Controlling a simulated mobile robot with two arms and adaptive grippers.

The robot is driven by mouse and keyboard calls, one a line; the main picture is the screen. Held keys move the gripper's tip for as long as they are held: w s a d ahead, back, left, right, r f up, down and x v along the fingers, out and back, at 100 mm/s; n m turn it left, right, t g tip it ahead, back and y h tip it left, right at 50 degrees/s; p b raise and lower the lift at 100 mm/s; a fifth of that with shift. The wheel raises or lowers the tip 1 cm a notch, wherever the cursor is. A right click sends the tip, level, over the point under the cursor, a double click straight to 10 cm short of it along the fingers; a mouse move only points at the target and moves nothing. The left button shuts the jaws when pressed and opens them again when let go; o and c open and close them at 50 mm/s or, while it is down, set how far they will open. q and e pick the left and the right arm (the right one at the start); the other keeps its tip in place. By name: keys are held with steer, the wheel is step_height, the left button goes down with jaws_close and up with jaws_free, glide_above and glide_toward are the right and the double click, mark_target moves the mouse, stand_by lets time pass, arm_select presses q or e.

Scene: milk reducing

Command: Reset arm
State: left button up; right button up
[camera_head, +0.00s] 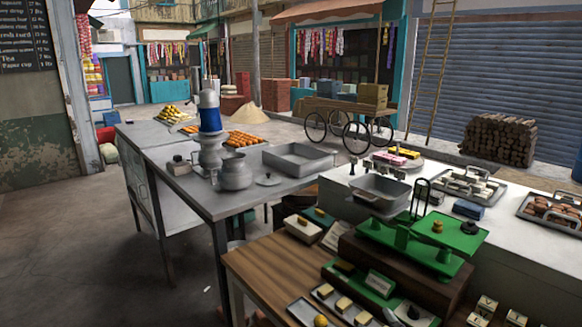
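Neither of my arms nor either gripper shows in the head view. A round metal pot (235,172) stands on the grey metal table (215,203). A lid-like disc (269,180) lies on the tabletop to its right. An empty rectangular metal tray (299,158) sits behind them. A tall blue and silver device (209,118) stands behind the pot.
A white counter (520,255) at right carries a metal pan (379,190) and several trays. A cart (350,105) stands behind. The floor at left is clear.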

steer(key=s+d+f+m+g+h, duration=0.15)
steer(key=s+f+m+g, duration=0.35)
steer(key=s+f, duration=0.55)
steer(key=s+d+f+m+g+y, duration=0.1)
steer(key=s+d+f+m+g, duration=0.15)
steer(key=s+f+g, duration=0.85)
steer(key=s+f+t+b, duration=0.1)
steer(key=s+f+b, duration=0.2)
steer(key=f, duration=1.2)
steer(key=s+f+t+b, duration=0.1)
steer(key=s+f+b, duration=0.15)
steer(key=f, duration=1.25)
steer(key=s+d+f+g+b, duration=0.1)
steer(key=s+f+b, duration=0.3)
steer(key=s+f, duration=1.2)
step_height(320, 180, down, 4)
steer(key=shift+s+d+h, duration=0.25)
steer(key=shift+d+h, duration=0.1)
steer(key=shift+d, duration=0.3)
